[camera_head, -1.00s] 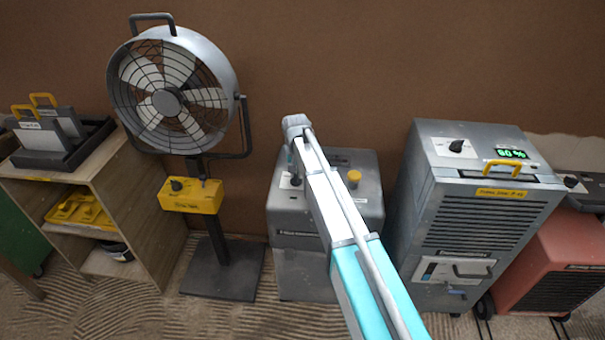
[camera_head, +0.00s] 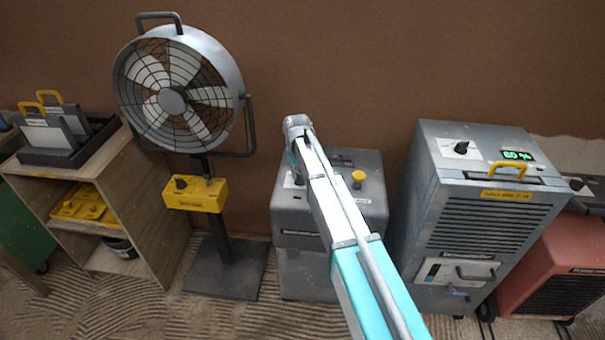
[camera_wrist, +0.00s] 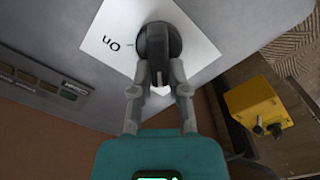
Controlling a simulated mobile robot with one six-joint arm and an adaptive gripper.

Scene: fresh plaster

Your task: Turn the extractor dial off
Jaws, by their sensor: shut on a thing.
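The extractor is a grey box (camera_head: 370,207) in the middle of the head view. In the wrist view its black dial (camera_wrist: 154,42) sits on a white plate (camera_wrist: 108,48) marked "On", with a short tick left of the dial. The dial's grip bar runs up and down in that picture, not in line with the tick. My gripper (camera_wrist: 158,82) is shut on the dial, one grey finger on each side of the bar. No "Off" mark is readable. In the head view my arm hides most of the gripper and the dial.
A fan (camera_head: 172,100) with a yellow control box (camera_head: 196,196) stands left of the extractor, beyond it a wooden shelf (camera_head: 150,190). A tall grey unit (camera_head: 490,235) with its own black knob (camera_head: 461,147) stands close on the right, a red unit (camera_head: 556,285) beyond it.

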